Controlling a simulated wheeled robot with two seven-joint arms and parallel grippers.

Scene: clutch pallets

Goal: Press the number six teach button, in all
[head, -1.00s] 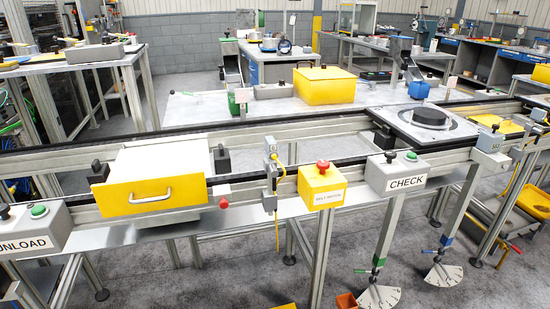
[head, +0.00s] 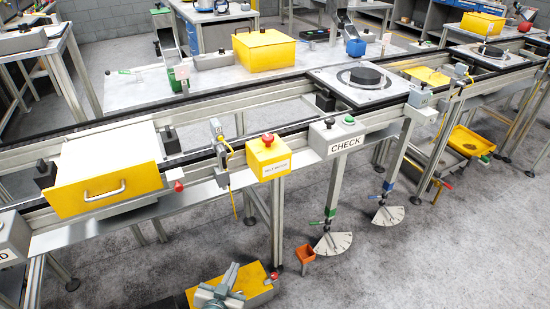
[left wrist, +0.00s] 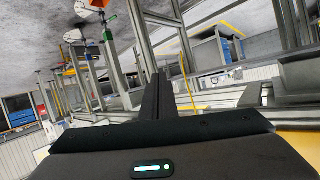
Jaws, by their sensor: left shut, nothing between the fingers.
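No button with a readable six or teach label shows. A small sensor post (head: 220,150) with a yellow cable stands on the conveyor's front rail, its marking too small to read. A similar grey post with a yellow cable (head: 458,85) is farther right. The grey CHECK box (head: 338,138) carries a black and a green button. My left gripper (left wrist: 158,80) is shut and empty in the left wrist view, with steel framework beyond and no contact visible. My right gripper is not in view.
A yellow box with a red mushroom button (head: 268,158) sits on the front rail, right of a yellow drawer (head: 105,185). A yellow unit (head: 255,290) with a grey device on it is low in front. Floor at lower right is clear.

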